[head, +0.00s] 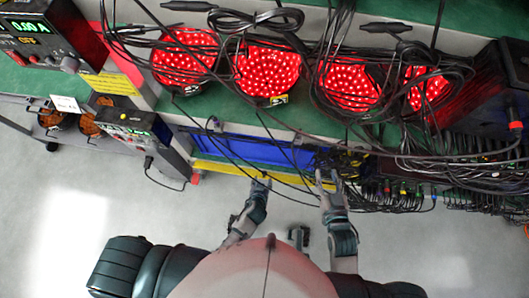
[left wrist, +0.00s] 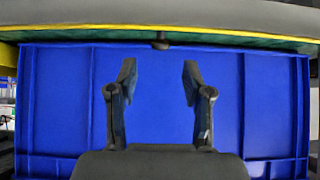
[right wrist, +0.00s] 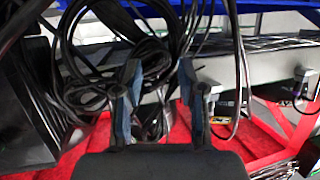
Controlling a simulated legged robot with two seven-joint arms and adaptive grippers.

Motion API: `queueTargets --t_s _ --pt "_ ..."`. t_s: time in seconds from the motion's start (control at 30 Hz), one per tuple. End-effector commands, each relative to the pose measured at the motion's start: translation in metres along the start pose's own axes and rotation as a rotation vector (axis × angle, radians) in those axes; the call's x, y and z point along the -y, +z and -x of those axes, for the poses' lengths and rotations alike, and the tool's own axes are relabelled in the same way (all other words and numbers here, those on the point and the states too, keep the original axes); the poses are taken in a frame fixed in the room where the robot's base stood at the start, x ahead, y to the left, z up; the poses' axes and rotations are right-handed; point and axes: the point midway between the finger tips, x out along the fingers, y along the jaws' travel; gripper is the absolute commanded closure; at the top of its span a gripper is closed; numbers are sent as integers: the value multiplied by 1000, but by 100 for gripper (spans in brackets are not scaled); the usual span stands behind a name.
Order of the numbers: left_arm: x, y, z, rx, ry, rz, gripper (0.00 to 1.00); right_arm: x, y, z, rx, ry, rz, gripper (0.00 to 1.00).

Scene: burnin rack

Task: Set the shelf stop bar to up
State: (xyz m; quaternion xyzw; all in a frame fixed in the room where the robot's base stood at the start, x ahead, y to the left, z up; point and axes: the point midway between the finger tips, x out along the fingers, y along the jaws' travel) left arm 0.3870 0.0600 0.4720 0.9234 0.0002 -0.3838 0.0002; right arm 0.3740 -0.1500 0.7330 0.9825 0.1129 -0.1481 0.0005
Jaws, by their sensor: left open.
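A long yellow bar (head: 240,174) runs along the front lower edge of the rack's blue panel in the head view. It may be the shelf stop bar, but I cannot tell for certain. A yellow-edged strip (left wrist: 80,30) with a small dark knob (left wrist: 161,41) crosses above. My right gripper (head: 328,178) is further right, near black cables. In the right wrist view it is open (right wrist: 158,75), with cables behind.
Thin black cables hang across the blue panel. Dense cable bundles (head: 450,165) fill the rack's right side. Red lit round lamps (head: 268,75) stand on the green shelf above. A power supply (head: 125,128) stands at the left. The grey floor (head: 130,210) in front is clear.

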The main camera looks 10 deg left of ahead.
Motion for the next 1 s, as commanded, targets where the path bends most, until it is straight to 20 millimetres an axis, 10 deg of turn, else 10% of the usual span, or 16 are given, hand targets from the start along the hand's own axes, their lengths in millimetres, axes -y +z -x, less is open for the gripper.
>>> queueTargets --t_s 0.3,0.77,1.0 --pt "0 2 -50 1 0 -2 50 8 -43 -3 -312 -19 -13 60" --pt "0 0 -59 -1 1 -1 50 10 -57 1 -393 -23 -17 60" --pt "0 0 -59 -1 1 -1 100 9 -56 0 -391 -23 -17 60"
